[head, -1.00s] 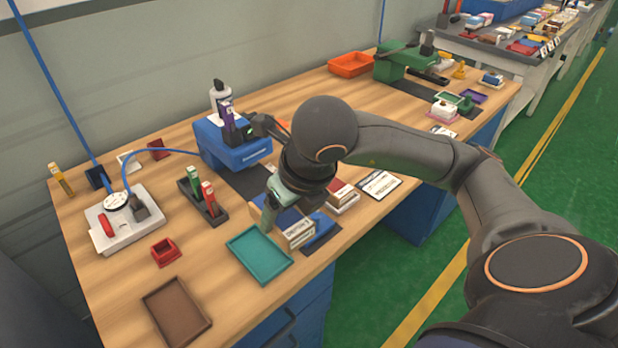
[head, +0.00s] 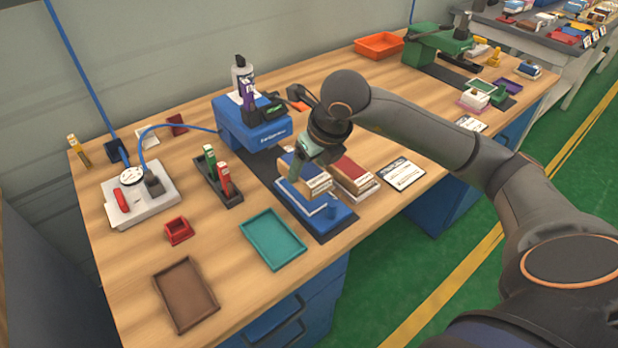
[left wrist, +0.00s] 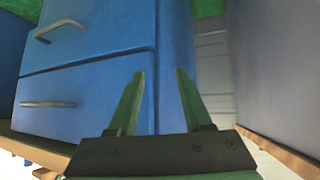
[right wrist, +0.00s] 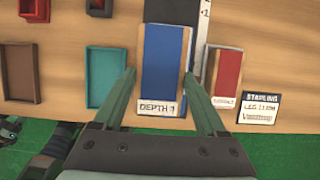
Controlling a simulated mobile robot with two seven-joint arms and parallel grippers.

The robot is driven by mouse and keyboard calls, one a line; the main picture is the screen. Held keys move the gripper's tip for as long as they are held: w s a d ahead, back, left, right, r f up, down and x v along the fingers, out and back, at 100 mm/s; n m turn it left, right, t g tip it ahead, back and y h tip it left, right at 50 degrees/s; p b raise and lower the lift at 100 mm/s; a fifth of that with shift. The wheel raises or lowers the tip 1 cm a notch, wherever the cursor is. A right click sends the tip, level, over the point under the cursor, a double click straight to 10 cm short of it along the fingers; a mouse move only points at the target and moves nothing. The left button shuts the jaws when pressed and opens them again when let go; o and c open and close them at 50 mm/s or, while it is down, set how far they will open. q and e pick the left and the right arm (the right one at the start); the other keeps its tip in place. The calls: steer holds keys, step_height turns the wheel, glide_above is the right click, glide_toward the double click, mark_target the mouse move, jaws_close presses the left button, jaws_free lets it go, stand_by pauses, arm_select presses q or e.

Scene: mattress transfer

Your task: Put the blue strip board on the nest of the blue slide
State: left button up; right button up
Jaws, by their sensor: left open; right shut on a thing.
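The blue strip board (head: 299,170) has a blue top, pale wooden edges and a lettered front label. It sits over the back part of the blue slide (head: 335,217); I cannot tell whether it touches the slide. My right gripper (head: 300,180) is shut on it from above. In the right wrist view the board (right wrist: 165,60) lies between the two fingers (right wrist: 172,100), with its label towards me. The nest is hidden under the board. My left gripper (left wrist: 160,100) is open and empty, facing blue drawers.
A red-topped board (head: 352,175) stands close to the right of the slide, with a label card (head: 403,174) beyond it. A teal tray (head: 273,238) and a black holder (head: 220,185) are to the left. The blue machine (head: 250,125) stands behind the slide.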

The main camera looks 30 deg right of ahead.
mark_target(310, 165)
steer(key=shift+w+d+f, duration=0.3)
steer(key=shift+w+f, duration=0.1)
steer(key=shift+f, duration=0.2)
steer(key=shift+w+d+f, duration=0.25)
steer(key=shift+w+f, duration=0.15)
steer(key=shift+f, duration=0.15)
steer(key=shift+w+d+f, duration=0.1)
steer(key=shift+w+f, duration=0.05)
steer(key=shift+f, duration=0.8)
steer(key=shift+w+d+f, duration=0.1)
steer(key=shift+w+f, duration=0.05)
steer(key=shift+f, duration=0.8)
steer(key=shift+f, duration=0.15)
steer(key=o, duration=1.4)
steer(key=shift+r, duration=0.4)
steer(key=v, duration=1.1)
steer(key=shift+s+r+p, duration=0.2)
steer(key=shift+s+p, duration=0.1)
steer(key=shift+p, duration=0.1)
